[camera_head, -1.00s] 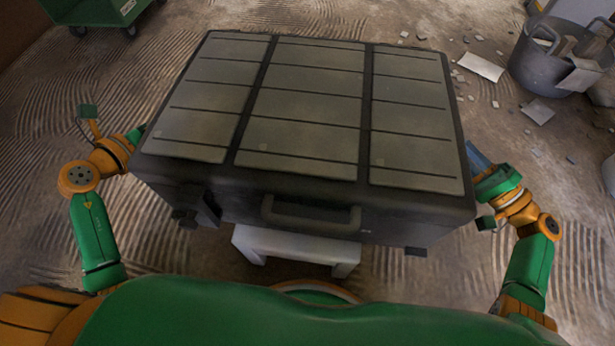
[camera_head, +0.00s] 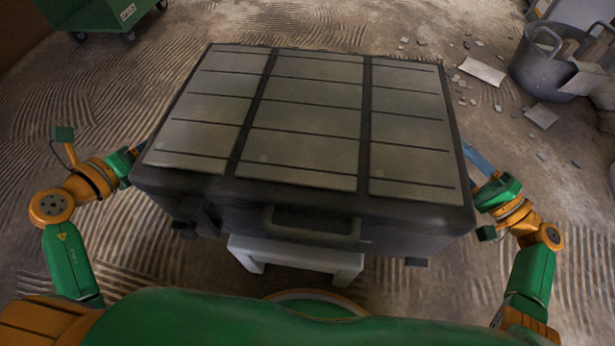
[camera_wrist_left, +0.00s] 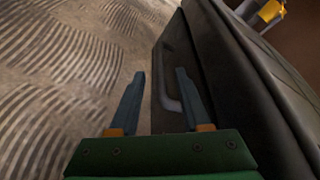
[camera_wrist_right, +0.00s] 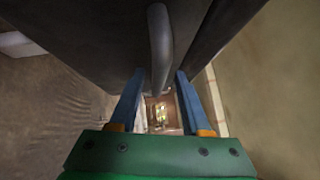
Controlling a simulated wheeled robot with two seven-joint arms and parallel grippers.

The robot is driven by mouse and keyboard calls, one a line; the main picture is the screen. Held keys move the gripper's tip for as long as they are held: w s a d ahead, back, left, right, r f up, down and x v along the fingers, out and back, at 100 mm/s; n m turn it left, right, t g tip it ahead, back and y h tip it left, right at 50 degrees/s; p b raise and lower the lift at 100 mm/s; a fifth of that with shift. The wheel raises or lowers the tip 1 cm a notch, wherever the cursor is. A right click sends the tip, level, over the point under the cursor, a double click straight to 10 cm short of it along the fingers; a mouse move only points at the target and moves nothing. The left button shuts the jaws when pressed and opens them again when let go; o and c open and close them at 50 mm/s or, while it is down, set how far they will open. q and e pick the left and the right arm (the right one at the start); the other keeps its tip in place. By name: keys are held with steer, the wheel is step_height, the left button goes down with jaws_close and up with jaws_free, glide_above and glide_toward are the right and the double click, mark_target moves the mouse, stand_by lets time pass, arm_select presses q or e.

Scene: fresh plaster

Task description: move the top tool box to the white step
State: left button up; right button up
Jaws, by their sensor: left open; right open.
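A large dark tool box (camera_head: 305,120) with grey lid panels fills the middle of the head view, its front handle (camera_head: 312,228) facing me. Under its near edge shows a white step (camera_head: 297,256); whether the box rests on it is hidden. My left gripper (camera_wrist_left: 158,75) is open at the box's left side; a side handle (camera_wrist_left: 166,88) lies between or just beyond its fingers. My right gripper (camera_wrist_right: 156,75) is open at the right side, with the other side handle (camera_wrist_right: 160,45) ahead between its fingertips. Contact is unclear. I see no second tool box.
A green cart (camera_head: 100,15) stands at the far left. A grey tub (camera_head: 555,60) of rubble is at the far right, with loose tile pieces (camera_head: 482,71) on the floor before it. The floor left of the box is clear.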

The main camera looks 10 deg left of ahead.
arm_select(q)
steer(key=v, duration=0.3)
steer(key=shift+s+a+r, duration=0.1)
steer(key=shift+s+a, duration=0.05)
steer(key=shift+s, duration=0.2)
arm_select(e)
steer(key=v, duration=1.2)
steer(key=shift+f, duration=0.1)
